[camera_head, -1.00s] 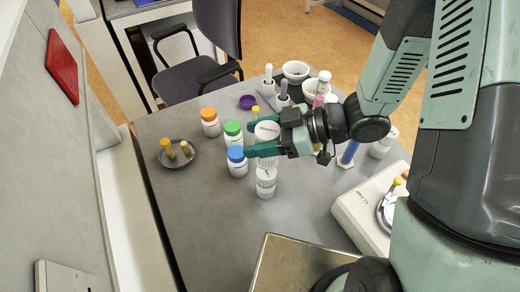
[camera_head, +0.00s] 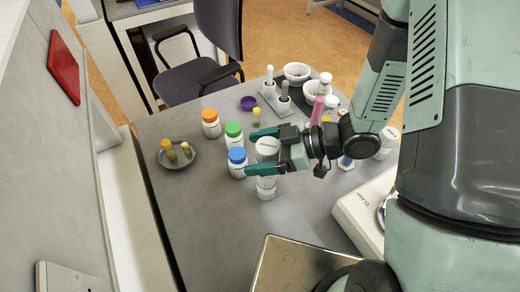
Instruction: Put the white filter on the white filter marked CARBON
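A white filter (camera_head: 267,147), a short ribbed cylinder with dark print on top too small to read, stands upright in line with another white filter (camera_head: 266,189) below it on the grey table. It appears to rest on that lower filter, whose top is hidden, so a CARBON mark cannot be seen. My gripper (camera_head: 254,153) comes in from the right at the height of the upper filter. Its two teal fingers are spread, one on the far side and one on the near side of the filter, with a visible gap on the far side.
Jars with blue (camera_head: 237,156), green (camera_head: 233,130) and orange (camera_head: 209,117) lids stand close on the left. A dish (camera_head: 185,161) with small yellow-capped vials lies further left. A scale (camera_head: 362,208) is at right. The table's front left is clear.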

